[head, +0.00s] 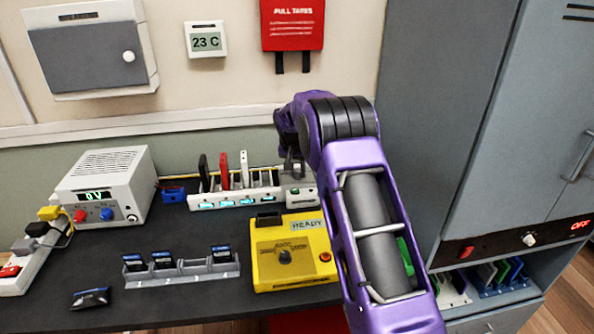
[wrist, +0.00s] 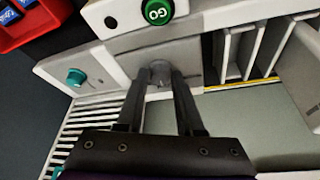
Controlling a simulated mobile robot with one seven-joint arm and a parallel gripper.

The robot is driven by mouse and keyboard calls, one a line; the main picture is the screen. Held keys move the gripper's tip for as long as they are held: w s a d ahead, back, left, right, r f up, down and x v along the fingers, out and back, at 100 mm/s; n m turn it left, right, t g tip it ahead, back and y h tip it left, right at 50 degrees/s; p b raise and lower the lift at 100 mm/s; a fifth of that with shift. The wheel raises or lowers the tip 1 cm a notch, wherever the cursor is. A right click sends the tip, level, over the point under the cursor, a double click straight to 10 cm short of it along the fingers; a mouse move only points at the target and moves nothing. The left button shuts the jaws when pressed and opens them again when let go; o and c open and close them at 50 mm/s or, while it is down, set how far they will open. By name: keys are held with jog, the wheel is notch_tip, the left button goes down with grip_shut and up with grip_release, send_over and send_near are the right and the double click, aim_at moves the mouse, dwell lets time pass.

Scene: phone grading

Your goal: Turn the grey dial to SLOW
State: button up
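The grey dial (wrist: 160,73) is a small round knob on a pale panel in the upper middle of the wrist view. The fingertips of my gripper (wrist: 161,80) are at the dial, one on each side of it. The fingers stand apart, but I cannot tell whether they press on the dial or only straddle it. No SLOW mark is readable, and the dial's pointing direction is unclear. In the head view my gripper (head: 292,165) is over the right end of the white phone rack (head: 268,190); the dial is hidden there by the arm.
A red tray (wrist: 35,22) lies at the upper left. In the head view a yellow READY box (head: 270,272) and a grey card holder (head: 185,272) stand in front of the rack.

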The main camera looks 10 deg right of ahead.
jog(key=o, duration=0.4)
jog(key=shift+f, duration=0.1)
jog(key=p+v, duration=0.1)
jog(key=v, duration=1.6)
jog(key=shift+s+r, duration=0.2)
jog(key=shift+a, duration=0.1)
